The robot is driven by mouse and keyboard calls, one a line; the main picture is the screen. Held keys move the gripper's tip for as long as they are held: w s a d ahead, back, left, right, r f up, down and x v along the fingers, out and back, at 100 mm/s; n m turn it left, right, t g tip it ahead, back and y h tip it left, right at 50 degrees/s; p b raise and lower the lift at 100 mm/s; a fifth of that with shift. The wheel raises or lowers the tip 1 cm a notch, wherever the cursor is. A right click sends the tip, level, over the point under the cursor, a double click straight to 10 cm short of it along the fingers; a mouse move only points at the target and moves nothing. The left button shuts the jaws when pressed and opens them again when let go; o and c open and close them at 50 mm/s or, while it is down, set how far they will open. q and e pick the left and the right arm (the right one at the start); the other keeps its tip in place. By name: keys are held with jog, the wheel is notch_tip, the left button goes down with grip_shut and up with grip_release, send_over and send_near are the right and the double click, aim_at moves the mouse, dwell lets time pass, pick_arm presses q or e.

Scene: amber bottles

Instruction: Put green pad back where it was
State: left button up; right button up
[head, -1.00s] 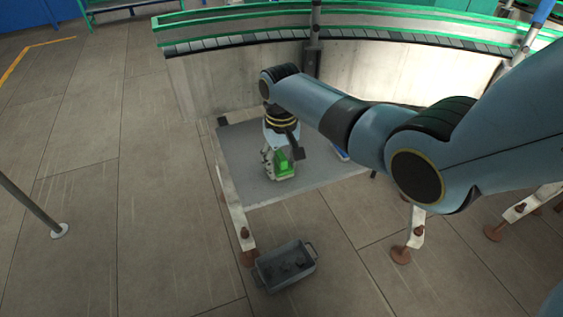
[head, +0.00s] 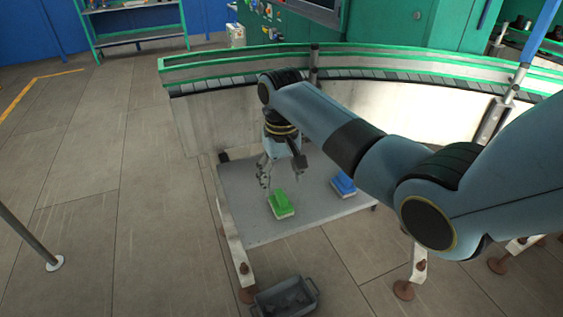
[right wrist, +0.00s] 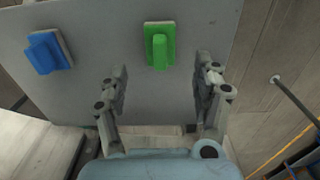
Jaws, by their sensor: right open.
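The green pad (head: 281,204), a green block on a pale base, lies on the grey low table (head: 250,225). It also shows in the right wrist view (right wrist: 160,46), ahead of the fingers and apart from them. My right gripper (head: 265,181) is open and empty, just behind and left of the pad in the head view. In the right wrist view its two fingers (right wrist: 161,82) stand wide apart with bare table between them. My left gripper is in neither view.
A blue pad (head: 342,184) lies on the same table, right of the green one, partly hidden by my right arm. A grey bin (head: 285,300) stands on the floor at the table's front. A curved conveyor (head: 235,72) runs behind the table.

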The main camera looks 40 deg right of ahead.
aim_at(281, 195)
jog(key=shift+r, duration=2.15)
